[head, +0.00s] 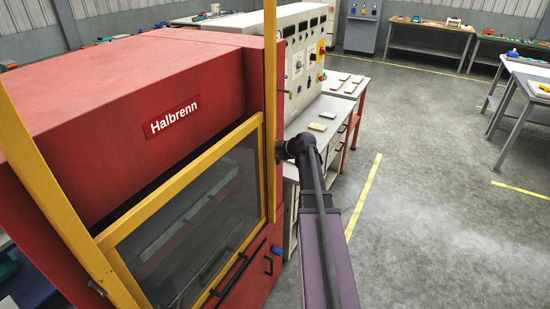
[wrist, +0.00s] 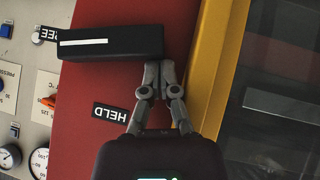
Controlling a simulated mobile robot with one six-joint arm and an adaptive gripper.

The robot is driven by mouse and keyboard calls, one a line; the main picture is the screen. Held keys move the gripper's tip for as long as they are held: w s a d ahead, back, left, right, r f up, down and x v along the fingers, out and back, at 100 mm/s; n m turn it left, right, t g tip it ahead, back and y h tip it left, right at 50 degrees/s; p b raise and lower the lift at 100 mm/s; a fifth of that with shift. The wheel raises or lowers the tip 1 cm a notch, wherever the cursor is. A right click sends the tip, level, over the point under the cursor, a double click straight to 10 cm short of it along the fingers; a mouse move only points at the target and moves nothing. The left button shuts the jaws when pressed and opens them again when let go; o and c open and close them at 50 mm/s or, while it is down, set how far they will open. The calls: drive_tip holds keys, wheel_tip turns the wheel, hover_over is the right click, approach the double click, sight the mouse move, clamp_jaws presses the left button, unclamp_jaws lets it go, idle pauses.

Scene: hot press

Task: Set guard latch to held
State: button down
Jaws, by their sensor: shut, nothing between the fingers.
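The guard latch (wrist: 108,43) is a black bar with a white stripe, on the red press side in the wrist view. Its left end lies by the partly covered FREE label (wrist: 38,37). The HELD label (wrist: 110,112) sits below the bar, apart from it; both labels appear upside down. My gripper (wrist: 159,68) is shut and empty, its fingertips at the bar's right end; I cannot tell whether they touch. In the head view the wrist end of my arm is beside the guard's right post, and the latch cannot be made out.
The yellow-framed guard (head: 180,176) with its dark window is on the front of the red Halbrenn press (head: 120,70). A control panel (head: 303,65) with gauges and knobs stands behind it. A side bench (head: 335,108) carries small blocks.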

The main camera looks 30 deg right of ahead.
drive_tip(key=shift+s+d, duration=0.1)
drive_tip(key=shift+d, duration=0.1)
drive_tip(key=shift+r, duration=0.1)
drive_tip(key=shift+r+p, duration=0.75)
drive_tip(key=shift+p, duration=0.1)
drive_tip(key=shift+s+r, duration=0.1)
drive_tip(key=w+r+p+v, duration=0.1)
drive_tip(key=p+v, duration=0.9)
drive_tip(key=v, duration=0.2)
drive_tip(key=shift+s+r, duration=0.2)
drive_tip(key=shift+a+f, duration=0.1)
drive_tip(key=s+d+f+b+x, duration=0.1)
drive_tip(key=f+b+x, duration=0.1)
drive_tip(key=b+x, duration=0.9)
drive_tip(key=shift+w+f, duration=0.35)
drive_tip(key=shift+f, duration=0.2)
idle(0.3)
